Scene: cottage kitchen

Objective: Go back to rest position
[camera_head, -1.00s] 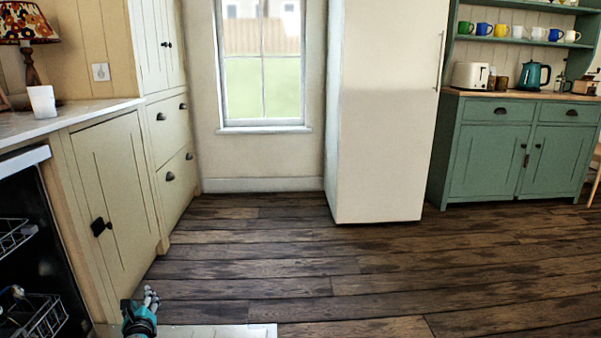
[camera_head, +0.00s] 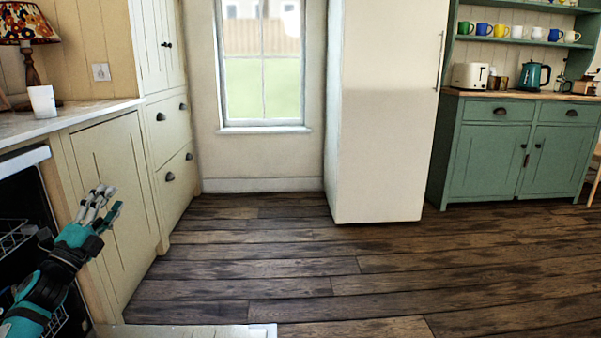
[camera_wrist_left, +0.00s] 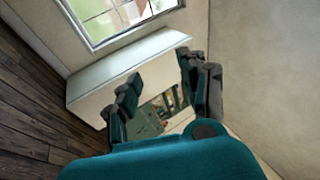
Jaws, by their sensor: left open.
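My left gripper (camera_head: 104,203) is teal and black with pale grey fingers. In the head view it is raised in front of the cream cabinet door beside the dishwasher, with its fingers spread and nothing between them. Its arm comes in from the lower left and covers part of the open dishwasher (camera_head: 24,152). In the left wrist view the open fingers (camera_wrist_left: 160,78) are also empty, with the white fridge (camera_wrist_left: 120,85) and green dresser showing beyond. My right gripper is not in view.
The dishwasher's lowered door (camera_head: 200,331) lies at the bottom edge. A white cup (camera_head: 42,101) and a lamp (camera_head: 26,40) stand on the left counter (camera_head: 70,117). The fridge (camera_head: 385,120) and green dresser (camera_head: 515,150) stand farther back. The wooden floor (camera_head: 300,265) between is clear.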

